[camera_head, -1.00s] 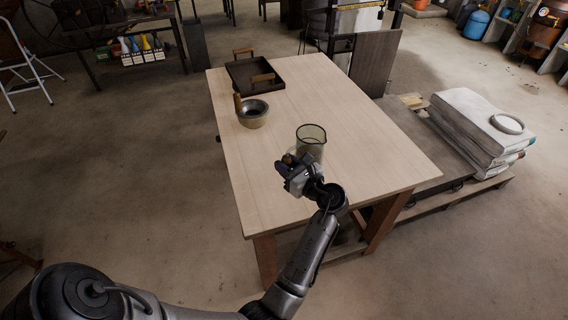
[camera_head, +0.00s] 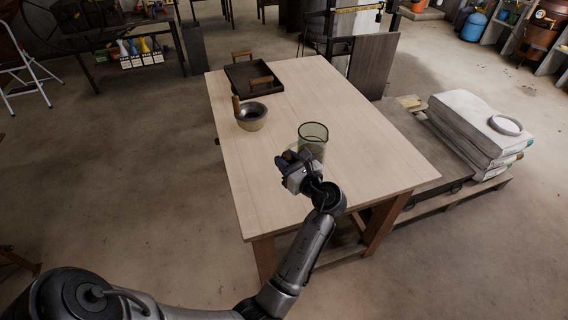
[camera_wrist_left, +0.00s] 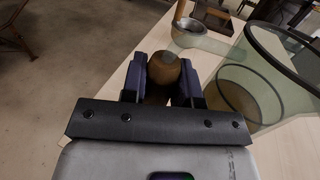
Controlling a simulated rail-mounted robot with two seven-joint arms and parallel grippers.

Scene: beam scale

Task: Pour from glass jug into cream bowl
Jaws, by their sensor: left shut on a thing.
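The glass jug (camera_head: 313,147) is greenish and clear, and stands upright at the near part of the table. My left gripper (camera_head: 287,159) is at its left side. In the left wrist view the gripper (camera_wrist_left: 164,82) is shut on the jug's brown wooden handle, with a finger on each side, and the jug's glass wall (camera_wrist_left: 285,82) is at the right. Whether its base touches the table is hard to tell. The cream bowl (camera_head: 252,122) sits farther back and left, apart from the jug. It also shows in the left wrist view (camera_wrist_left: 189,27). My right gripper is not in view.
A dark tray (camera_head: 240,78) with wooden handles stands behind the bowl at the table's far left. A brown wooden handle (camera_head: 237,106) rises at the bowl's left edge. The wooden table (camera_head: 370,140) is clear at the right and between jug and bowl.

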